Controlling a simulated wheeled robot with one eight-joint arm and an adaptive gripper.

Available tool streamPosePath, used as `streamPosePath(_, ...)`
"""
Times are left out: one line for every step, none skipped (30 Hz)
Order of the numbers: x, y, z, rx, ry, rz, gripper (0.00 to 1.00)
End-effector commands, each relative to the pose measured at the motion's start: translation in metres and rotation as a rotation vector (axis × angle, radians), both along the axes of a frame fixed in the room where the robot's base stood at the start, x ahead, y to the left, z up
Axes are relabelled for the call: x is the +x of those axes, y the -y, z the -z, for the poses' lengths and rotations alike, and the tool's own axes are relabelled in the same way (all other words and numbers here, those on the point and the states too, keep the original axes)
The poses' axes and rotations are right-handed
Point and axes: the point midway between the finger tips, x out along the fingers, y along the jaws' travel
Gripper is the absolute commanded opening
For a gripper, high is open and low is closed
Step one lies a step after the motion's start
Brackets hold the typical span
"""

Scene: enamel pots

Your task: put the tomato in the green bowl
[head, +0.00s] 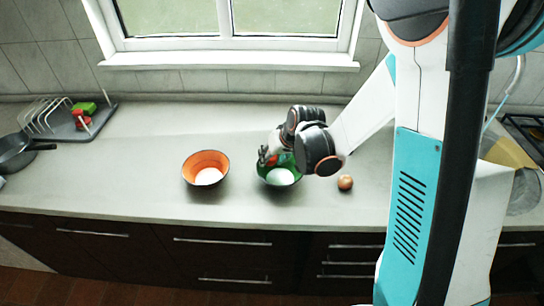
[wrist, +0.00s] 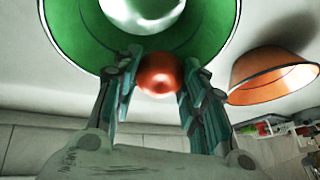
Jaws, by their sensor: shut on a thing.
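My gripper (wrist: 157,95) is shut on the tomato (wrist: 159,74), a shiny red ball between its two fingers in the wrist view. In the head view a bit of the red tomato (head: 272,160) shows at the gripper, over the back of the green bowl. The green bowl (head: 264,179) stands on the counter with a white inner bottom. In the wrist view the green bowl (wrist: 80,38) fills the top, and the tomato overlaps its rim. The tomato's exact height over the bowl cannot be told.
An orange bowl (head: 205,162) stands left of the green bowl. A round reddish-brown item (head: 345,183) lies to its right. A dish rack (head: 50,117) with red and green items and a dark pan (head: 16,153) are at the far left. The counter between is clear.

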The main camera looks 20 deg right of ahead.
Motion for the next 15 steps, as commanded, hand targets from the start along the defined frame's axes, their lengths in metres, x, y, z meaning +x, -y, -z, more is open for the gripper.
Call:
streamPosePath(0.0001,0.0,0.0025,0.0,0.0,0.0,0.15)
streamPosePath(0.0,0.0,0.0036,0.0,0.0,0.0,0.15)
streamPosePath(0.0001,0.0,0.0047,0.0,0.0,0.0,0.15)
streamPosePath(0.0,0.0,0.0055,0.0,0.0,0.0,0.15)
streamPosePath(0.0001,0.0,0.0063,0.0,0.0,0.0,0.15)
streamPosePath(0.0001,-0.0001,0.0073,0.0,0.0,0.0,0.15)
streamPosePath(0.0,0.0,0.0082,0.0,0.0,0.0,0.15)
streamPosePath(0.0001,0.0001,0.0089,0.0,0.0,0.0,0.15)
streamPosePath(0.0,0.0,0.0099,0.0,0.0,0.0,0.15)
streamPosePath(0.0001,0.0,0.0107,0.0,0.0,0.0,0.15)
streamPosePath(0.0001,0.0,0.0115,0.0,0.0,0.0,0.15)
streamPosePath(0.0001,0.0,0.0124,0.0,0.0,0.0,0.15)
streamPosePath(0.0001,0.0,0.0125,0.0,0.0,0.0,0.15)
streamPosePath(0.0,0.0,0.0121,0.0,0.0,0.0,0.15)
streamPosePath(0.0,0.0,0.0116,0.0,0.0,0.0,0.15)
